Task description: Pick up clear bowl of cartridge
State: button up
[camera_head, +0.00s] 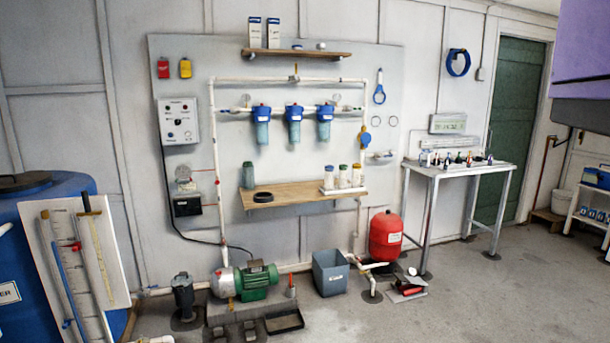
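A clear, greenish bowl (248,175) stands upright at the left end of the wooden wall shelf (295,197). Three filter housings with blue heads and translucent bowls hang in a row from the white pipe above: left (262,130), middle (294,130) and right (325,128). Whether cartridges are inside these bowls is too small to tell. A black ring (263,197) lies on the shelf just right of the standing bowl. My gripper is not in view.
Three capped bottles (343,178) stand in a white tray at the shelf's right end. Below are a green pump motor (258,280), a grey bin (330,273) and a red tank (386,237). A metal table (460,170) stands right. The front floor is clear.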

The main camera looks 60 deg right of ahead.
aim_at(249, 181)
jog(key=z, duration=1.3)
jog(key=i+l, duration=0.1)
jog(key=i, duration=0.6)
jog(key=i+l, duration=0.1)
jog(key=i, duration=0.55)
jog(key=i+l+u, duration=0.1)
jog(key=i, duration=0.6)
